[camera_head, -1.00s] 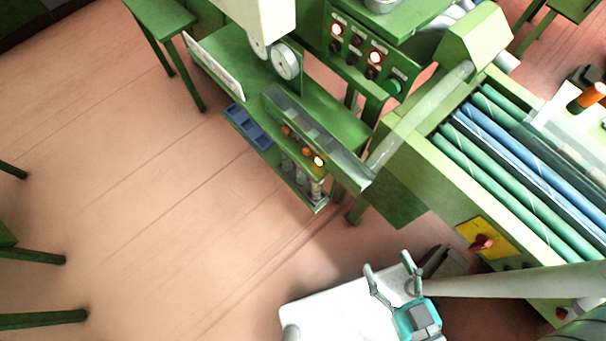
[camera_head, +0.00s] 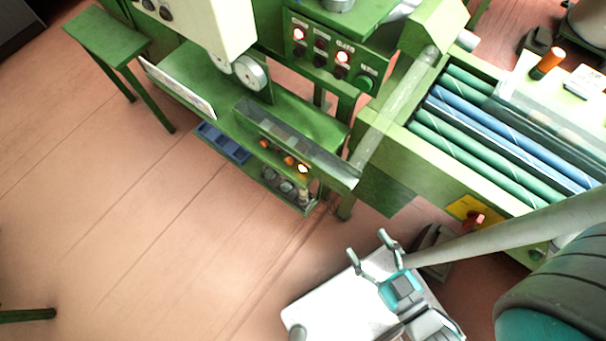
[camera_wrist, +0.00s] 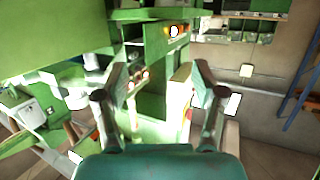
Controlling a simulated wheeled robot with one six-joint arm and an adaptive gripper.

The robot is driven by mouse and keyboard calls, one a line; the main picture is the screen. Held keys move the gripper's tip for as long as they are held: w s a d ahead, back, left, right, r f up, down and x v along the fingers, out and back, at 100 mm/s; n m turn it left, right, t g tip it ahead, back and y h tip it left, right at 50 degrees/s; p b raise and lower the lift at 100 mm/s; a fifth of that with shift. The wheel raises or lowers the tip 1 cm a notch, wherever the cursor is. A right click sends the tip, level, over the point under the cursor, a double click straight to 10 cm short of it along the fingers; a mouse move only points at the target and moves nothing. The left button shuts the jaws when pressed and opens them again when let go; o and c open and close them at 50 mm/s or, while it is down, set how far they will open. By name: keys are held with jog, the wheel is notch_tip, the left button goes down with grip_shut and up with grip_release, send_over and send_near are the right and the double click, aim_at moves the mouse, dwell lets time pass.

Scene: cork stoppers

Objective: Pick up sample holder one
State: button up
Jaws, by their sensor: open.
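Several small upright grey holders (camera_head: 285,187) stand on a low green shelf under the green machine in the head view. Orange round tops and one bright, glowing one (camera_head: 302,168) show just above them. I cannot tell which one is sample holder one. My gripper (camera_head: 367,246) is open and empty, below and to the right of the shelf and apart from it. In the wrist view, my open gripper (camera_wrist: 156,78) has small orange lit spots (camera_wrist: 145,74) and green machine parts between and beyond its fingers. No holder can be made out clearly there.
A blue compartmented tray (camera_head: 222,143) sits left of the holders. A green machine bench (camera_head: 300,130) overhangs the shelf. A green conveyor with rollers (camera_head: 480,140) stands to the right. A green stool (camera_head: 105,38) stands upper left.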

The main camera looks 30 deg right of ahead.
jog(key=w+f+t, duration=0.1)
jog(key=w+f, duration=0.2)
jog(key=f, duration=0.5)
jog(key=w+f+t, duration=0.1)
jog(key=w+f, duration=0.2)
jog(key=f, duration=0.5)
jog(key=n+y, duration=0.2)
jog(key=y, duration=0.1)
send_near(307, 196)
jog(key=shift+w+a, duration=0.2)
jog(key=shift+w, duration=1.35)
jog(key=shift+w+a, duration=0.2)
jog(key=shift+w, duration=1.4)
jog(key=shift+w+a+f, duration=0.1)
jog(key=shift+w+a, duration=0.05)
jog(key=shift+w, duration=0.7)
jog(key=shift+w+a+f, duration=0.1)
jog(key=shift+w+a, duration=0.05)
jog(key=shift+w, duration=0.7)
jog(key=shift+w+a+f, duration=0.1)
jog(key=shift+w+a, duration=0.05)
jog(key=shift+w, duration=0.7)
jog(key=c, duration=1.3)
